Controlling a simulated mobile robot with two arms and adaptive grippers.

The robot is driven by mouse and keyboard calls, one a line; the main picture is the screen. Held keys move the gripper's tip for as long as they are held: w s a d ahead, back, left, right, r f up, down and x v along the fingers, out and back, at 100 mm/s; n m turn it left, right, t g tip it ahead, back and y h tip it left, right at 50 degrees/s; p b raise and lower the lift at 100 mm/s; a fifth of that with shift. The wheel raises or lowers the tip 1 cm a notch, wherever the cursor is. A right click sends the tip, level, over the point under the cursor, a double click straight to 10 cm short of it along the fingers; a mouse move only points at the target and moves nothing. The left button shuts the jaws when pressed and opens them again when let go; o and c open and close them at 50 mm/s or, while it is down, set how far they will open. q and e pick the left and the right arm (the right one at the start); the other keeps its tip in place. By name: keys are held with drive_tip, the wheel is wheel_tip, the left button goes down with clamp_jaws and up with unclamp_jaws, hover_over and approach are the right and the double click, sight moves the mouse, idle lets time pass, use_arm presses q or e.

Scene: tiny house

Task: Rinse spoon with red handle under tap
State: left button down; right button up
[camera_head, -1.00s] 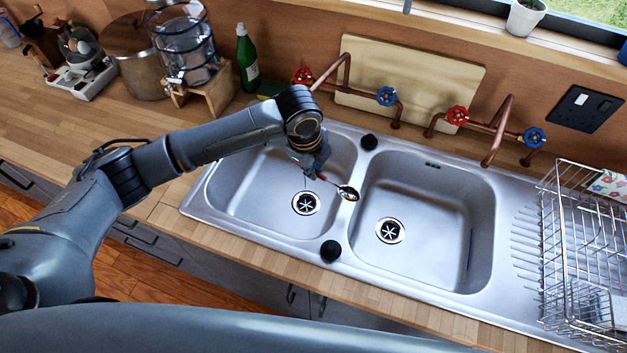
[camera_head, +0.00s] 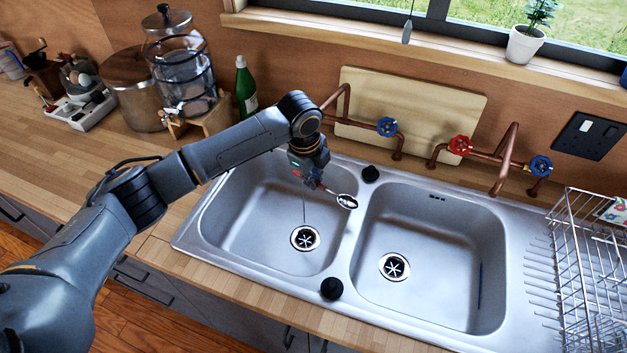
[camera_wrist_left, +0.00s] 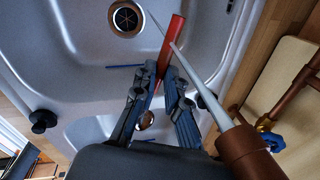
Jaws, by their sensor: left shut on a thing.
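My left gripper (camera_head: 314,181) is shut on the spoon with the red handle and holds it above the left sink basin (camera_head: 262,215). The spoon's metal bowl (camera_head: 347,201) points right, over the divider between the basins. In the left wrist view the fingers (camera_wrist_left: 160,72) clasp the red handle (camera_wrist_left: 172,40), and the bowl shows beyond them (camera_wrist_left: 146,120). The left tap's copper spout (camera_wrist_left: 245,150) is close to the gripper. Pale tapered streaks, seemingly running water, reach from it to the handle. In the head view a thin line drops towards the left drain (camera_head: 304,238). My right gripper is out of view.
The right basin (camera_head: 430,250) is empty. The right tap has a red valve (camera_head: 461,145) and a blue valve (camera_head: 541,166). A wire dish rack (camera_head: 590,270) stands at right. A green bottle (camera_head: 245,88) and water dispenser (camera_head: 180,70) stand behind my arm.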

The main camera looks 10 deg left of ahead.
use_arm(q)
drive_tip(key=shift+d, duration=0.1)
idle(0.5)
drive_tip(key=shift+w+d, duration=0.1)
drive_tip(key=shift+d, duration=0.4)
drive_tip(key=shift+p, duration=0.3)
drive_tip(key=shift+s+r+p, duration=0.15)
drive_tip(key=shift+s+p, duration=0.35)
drive_tip(key=shift+p, duration=0.15)
drive_tip(key=s+d+p, duration=0.1)
drive_tip(key=s+p, duration=0.4)
drive_tip(key=s, duration=0.2)
drive_tip(key=shift+p, duration=0.35)
drive_tip(key=shift+d, duration=0.1)
